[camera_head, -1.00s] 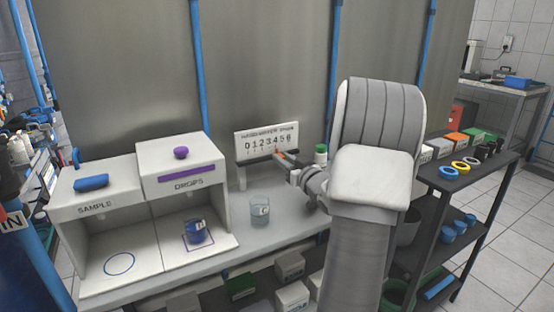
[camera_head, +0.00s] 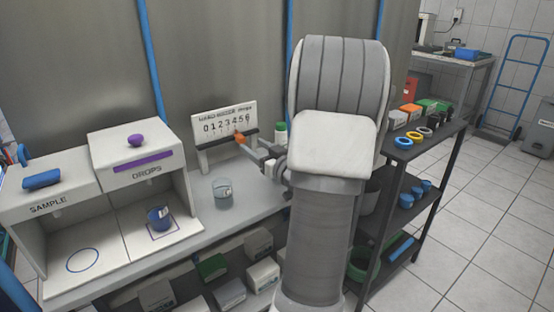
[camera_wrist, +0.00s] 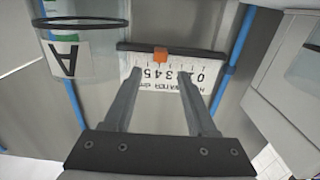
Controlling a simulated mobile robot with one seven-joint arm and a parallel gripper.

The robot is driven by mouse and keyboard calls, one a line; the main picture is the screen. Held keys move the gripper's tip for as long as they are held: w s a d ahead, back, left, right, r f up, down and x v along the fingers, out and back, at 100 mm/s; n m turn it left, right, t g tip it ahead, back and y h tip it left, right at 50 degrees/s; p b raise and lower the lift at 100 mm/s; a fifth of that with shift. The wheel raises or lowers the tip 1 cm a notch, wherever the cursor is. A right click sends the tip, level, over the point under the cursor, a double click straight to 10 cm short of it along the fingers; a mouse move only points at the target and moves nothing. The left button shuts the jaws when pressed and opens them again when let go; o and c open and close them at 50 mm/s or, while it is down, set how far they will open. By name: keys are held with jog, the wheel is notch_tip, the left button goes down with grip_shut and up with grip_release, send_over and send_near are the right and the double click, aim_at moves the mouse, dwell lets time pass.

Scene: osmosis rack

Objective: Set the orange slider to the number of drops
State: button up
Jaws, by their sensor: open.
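The orange slider (camera_head: 240,138) sits on the dark rail of the white number board (camera_head: 224,117), which is marked 0 to 6. It also shows in the wrist view (camera_wrist: 160,55), upside down, around the 4, but the exact mark is unclear. My gripper (camera_head: 248,146) is open with its fingertips close to the slider. In the wrist view my gripper (camera_wrist: 160,80) has one finger on each side of the slider's line, with nothing between the fingers. Contact cannot be told. The DROPS box (camera_head: 141,158) has a purple knob and holds a blue cup (camera_head: 160,218).
A glass beaker (camera_head: 222,194) stands on the bench in front of the board, and a green-capped bottle (camera_head: 281,132) right of it. The SAMPLE box (camera_head: 48,206) is at left. A dark shelf (camera_head: 415,148) with colored rings stands at right.

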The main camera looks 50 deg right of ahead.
jog(key=p+v, duration=0.1)
jog(key=v, duration=1)
jog(key=shift+s, duration=0.1)
